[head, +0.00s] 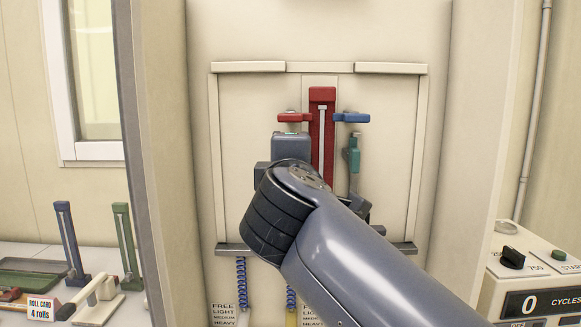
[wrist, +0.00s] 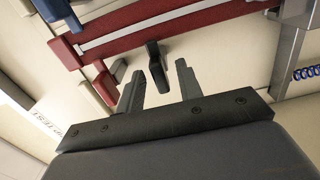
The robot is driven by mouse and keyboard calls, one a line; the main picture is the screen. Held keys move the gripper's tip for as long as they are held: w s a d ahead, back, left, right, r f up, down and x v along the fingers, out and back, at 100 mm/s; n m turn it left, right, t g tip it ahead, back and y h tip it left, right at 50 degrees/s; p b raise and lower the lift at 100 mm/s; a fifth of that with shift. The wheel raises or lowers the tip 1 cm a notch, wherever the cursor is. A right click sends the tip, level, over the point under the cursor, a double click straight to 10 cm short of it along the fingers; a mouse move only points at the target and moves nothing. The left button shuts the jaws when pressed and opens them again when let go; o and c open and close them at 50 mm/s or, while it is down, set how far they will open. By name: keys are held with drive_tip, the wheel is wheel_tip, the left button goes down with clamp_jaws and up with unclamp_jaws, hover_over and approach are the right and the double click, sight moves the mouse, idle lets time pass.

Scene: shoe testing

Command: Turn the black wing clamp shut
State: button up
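The black wing clamp (wrist: 157,64) shows in the wrist view as a small dark piece in front of the pale panel, beside the red bar. My gripper (wrist: 160,72) is open, with one finger on each side of the clamp's wing. A gap shows between the wing and each finger, so I see no grip on it. In the head view my arm covers the clamp and most of my gripper.
The red upright bar (head: 322,97) has a red handle (head: 293,117) at its left and a blue handle (head: 351,117) at its right. A green lever (head: 353,155) hangs below. The cycle counter box (head: 540,285) stands at the right, and a cluttered bench (head: 40,250) at the left.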

drive_tip(key=s+b, duration=0.1)
drive_tip(key=s, duration=0.9)
drive_tip(key=shift+s+a+b, duration=0.2)
drive_tip(key=shift+s+b, duration=0.15)
drive_tip(key=shift+b, duration=0.05)
drive_tip(key=shift+w, duration=0.1)
drive_tip(key=w+p, duration=0.2)
drive_tip(key=w, duration=0.8)
drive_tip(key=shift+w+d, duration=0.2)
drive_tip(key=shift+w, duration=0.1)
drive_tip(key=shift+s, duration=0.1)
